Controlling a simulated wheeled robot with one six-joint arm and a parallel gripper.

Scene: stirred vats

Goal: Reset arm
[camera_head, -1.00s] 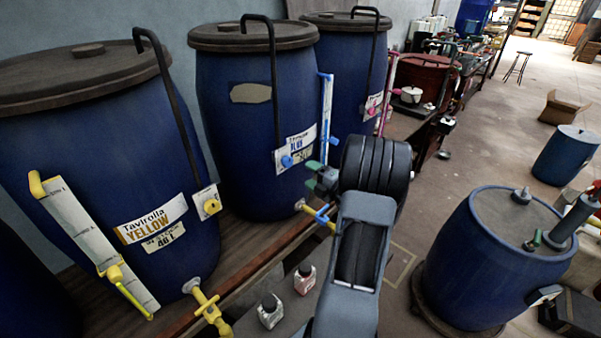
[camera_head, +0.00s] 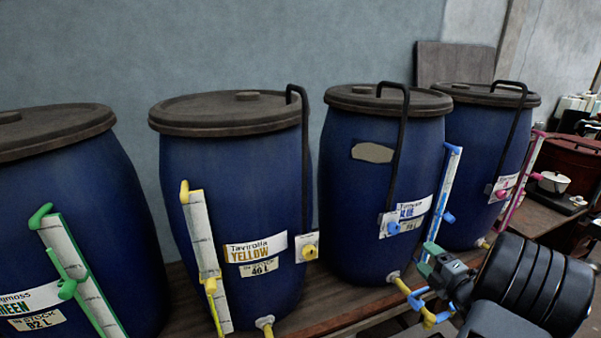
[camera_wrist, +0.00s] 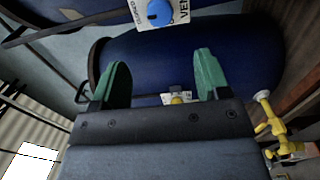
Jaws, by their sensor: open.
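My gripper (camera_head: 432,258) is at the right in the head view, its green fingers in front of the lower right of the blue-labelled vat (camera_head: 345,220). In the wrist view my gripper (camera_wrist: 161,78) has its two green fingers apart, with nothing held between them. Behind them is a dark blue vat (camera_wrist: 150,58) seen sideways, with a yellow knob (camera_wrist: 177,98) showing between the fingers. My black wrist and grey arm link fill the lower right of the head view.
The yellow-labelled vat (camera_head: 190,190) and green-labelled vat (camera_head: 90,210) stand to the left, another vat (camera_head: 475,140) behind right. A yellow tap with a blue handle (camera_head: 415,300) is just below my gripper. A wooden bench (camera_head: 300,310) carries the vats.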

